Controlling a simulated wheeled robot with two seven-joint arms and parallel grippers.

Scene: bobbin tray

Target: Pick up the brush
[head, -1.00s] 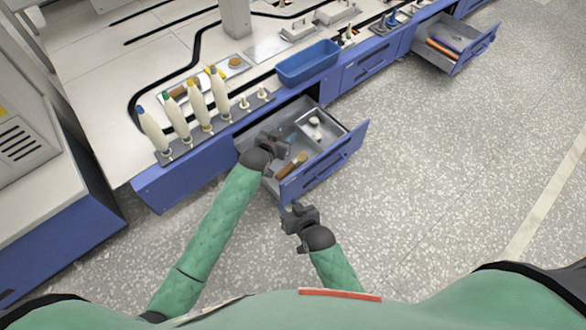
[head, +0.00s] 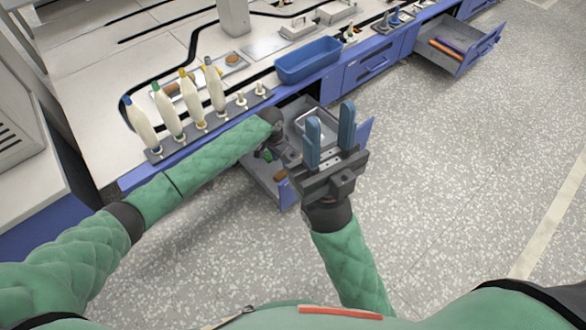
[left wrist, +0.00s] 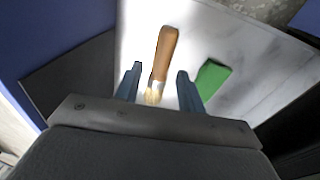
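The brush, with a brown wooden handle and pale bristles, shows in the left wrist view (left wrist: 163,62). It lies on the light drawer floor, its bristle end between the fingers of my left gripper (left wrist: 158,92). That gripper is open, with a finger on each side of the brush; I cannot tell whether they touch it. In the head view my left gripper (head: 272,152) is inside the open drawer (head: 262,185), and only a bit of the brush handle (head: 281,174) shows. My right gripper (head: 331,140) is raised in front of the drawer, open and empty.
A green block (left wrist: 212,77) lies right of the brush. A small light tray (head: 312,120) sits in the drawer's back part. Several bobbins (head: 168,112) stand on the bench above, near a blue bin (head: 308,60). Another drawer (head: 448,58) is open further right.

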